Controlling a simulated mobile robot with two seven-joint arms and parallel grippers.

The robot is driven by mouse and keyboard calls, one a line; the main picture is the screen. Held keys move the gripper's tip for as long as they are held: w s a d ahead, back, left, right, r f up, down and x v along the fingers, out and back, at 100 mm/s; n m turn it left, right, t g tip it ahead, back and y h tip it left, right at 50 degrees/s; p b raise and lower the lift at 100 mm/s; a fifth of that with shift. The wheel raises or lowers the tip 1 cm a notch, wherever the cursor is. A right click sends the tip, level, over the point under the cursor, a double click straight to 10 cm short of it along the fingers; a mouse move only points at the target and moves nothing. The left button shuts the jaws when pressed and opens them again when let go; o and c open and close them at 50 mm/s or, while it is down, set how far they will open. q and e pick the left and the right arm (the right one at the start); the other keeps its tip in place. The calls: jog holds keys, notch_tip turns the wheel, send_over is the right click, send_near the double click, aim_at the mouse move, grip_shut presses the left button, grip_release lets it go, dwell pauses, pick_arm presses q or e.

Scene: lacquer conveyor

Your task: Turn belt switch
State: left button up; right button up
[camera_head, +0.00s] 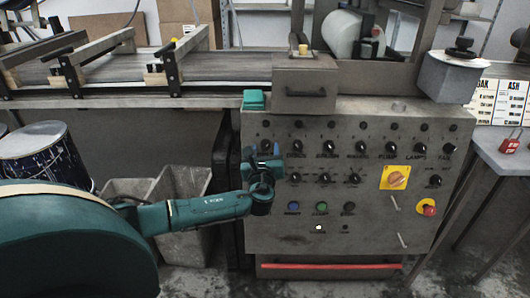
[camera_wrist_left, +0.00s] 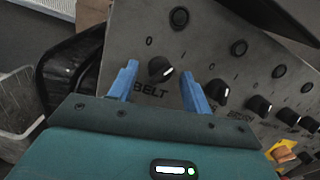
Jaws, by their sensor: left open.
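The belt switch (camera_wrist_left: 160,69) is a round black knob with a white mark on the grey control panel (camera_head: 350,225). In the left wrist view "BELT" is printed below it and a "0" above it. My left gripper (camera_wrist_left: 159,80) has its blue fingers open, one on each side of the knob in that view. I cannot tell whether the fingers touch the knob. In the head view my left gripper (camera_head: 264,160) is at the panel's upper left and hides the belt switch. My right gripper is in neither view.
Similar black knobs (camera_head: 330,147) run in rows to the right. A yellow-plated orange rotary switch (camera_head: 396,178) and a red button (camera_head: 429,208) are on the panel's right side. A teal block (camera_head: 254,99) lies on the top left edge. Grey bins (camera_head: 180,185) stand left.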

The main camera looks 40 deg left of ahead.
pick_arm(q)
jog(key=c, duration=1)
jog(key=shift+f+n, duration=0.1)
jog(key=shift+n, duration=0.4)
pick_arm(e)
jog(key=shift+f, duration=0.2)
pick_arm(q)
jog(key=n+y, duration=0.1)
jog(key=n, duration=0.2)
jog(key=shift+d+g+b, duration=0.15)
jog(key=shift+g+b, duration=0.15)
jog(key=shift+b, duration=0.1)
jog(key=n+g+b, duration=0.1)
jog(key=n, duration=0.4)
jog(key=shift+w+n+y, duration=0.1)
jog(key=shift+n+y, duration=0.2)
jog(key=shift+y, duration=0.1)
jog(key=n, duration=0.3)
jog(key=shift+n+g, duration=0.4)
jog(key=shift+n, duration=0.1)
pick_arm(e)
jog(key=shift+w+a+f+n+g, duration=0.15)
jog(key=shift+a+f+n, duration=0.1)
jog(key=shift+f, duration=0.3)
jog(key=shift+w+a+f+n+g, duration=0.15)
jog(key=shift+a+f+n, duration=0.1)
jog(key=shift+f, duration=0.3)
